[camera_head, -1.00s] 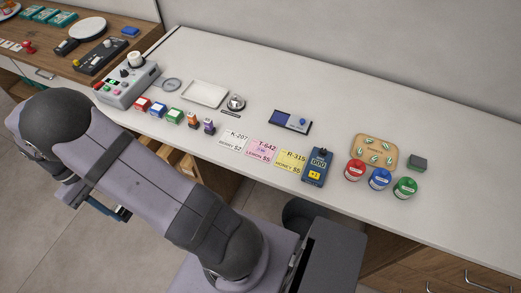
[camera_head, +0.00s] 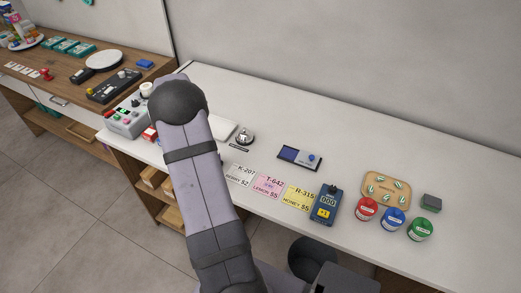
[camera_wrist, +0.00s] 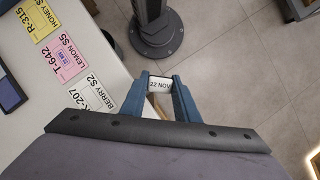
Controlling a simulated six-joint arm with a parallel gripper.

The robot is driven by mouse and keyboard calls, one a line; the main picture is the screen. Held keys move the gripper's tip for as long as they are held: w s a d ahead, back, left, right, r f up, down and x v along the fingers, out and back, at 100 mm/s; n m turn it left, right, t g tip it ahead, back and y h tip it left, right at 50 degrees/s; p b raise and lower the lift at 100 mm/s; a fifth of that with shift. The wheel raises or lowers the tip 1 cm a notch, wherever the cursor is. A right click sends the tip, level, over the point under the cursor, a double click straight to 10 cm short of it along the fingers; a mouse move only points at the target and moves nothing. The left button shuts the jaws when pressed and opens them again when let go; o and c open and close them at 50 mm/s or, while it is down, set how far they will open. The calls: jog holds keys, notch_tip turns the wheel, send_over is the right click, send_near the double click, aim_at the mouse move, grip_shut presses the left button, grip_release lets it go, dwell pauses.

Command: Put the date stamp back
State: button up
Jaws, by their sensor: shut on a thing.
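My gripper (camera_wrist: 159,97) shows in the wrist view with two blue fingers shut on the date stamp (camera_wrist: 160,85), whose white face reads "22 NOV". They hang past the counter's front edge, with floor and a wooden drawer behind. In the head view my arm hides the gripper and stamp. An ink pad tray (camera_head: 299,157) lies on the counter, with a dark blue left half and a grey right half bearing a small blue knob. Its dark edge also shows in the wrist view (camera_wrist: 10,92). A pink ticket (camera_wrist: 64,59) bears a small purple-blue mark.
A white ticket (camera_head: 240,175) and a yellow ticket (camera_head: 298,197) flank the pink one. A blue counter device (camera_head: 326,205), several coloured jars and a wooden tray (camera_head: 387,205) stand to the right. A bell (camera_head: 244,136) stands behind. The back right counter is clear.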

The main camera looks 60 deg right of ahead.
jog(key=s+d+b, duration=0.1)
jog(key=s+d, duration=0.4)
jog(key=d, duration=0.4)
jog(key=s+d+b, duration=0.1)
jog(key=s+d, duration=0.5)
jog(key=d, duration=0.3)
jog(key=w+d+r+n+t+h, duration=0.1)
jog(key=d+r+n+h, duration=0.2)
jog(key=n, duration=1)
jog(key=w+d+r+n+t+h, duration=0.2)
jog(key=d+r+n+h, duration=0.1)
jog(key=d+n, duration=0.6)
jog(key=n+h, duration=0.1)
jog(key=n, duration=0.3)
jog(key=shift+r+h, duration=0.2)
jog(key=shift+h, duration=0.1)
jog(key=shift+a+f+p, duration=0.1)
jog(key=shift+f+p, duration=1.5)
jog(key=shift+f, duration=3.45)
jog(key=shift+f, duration=0.1)
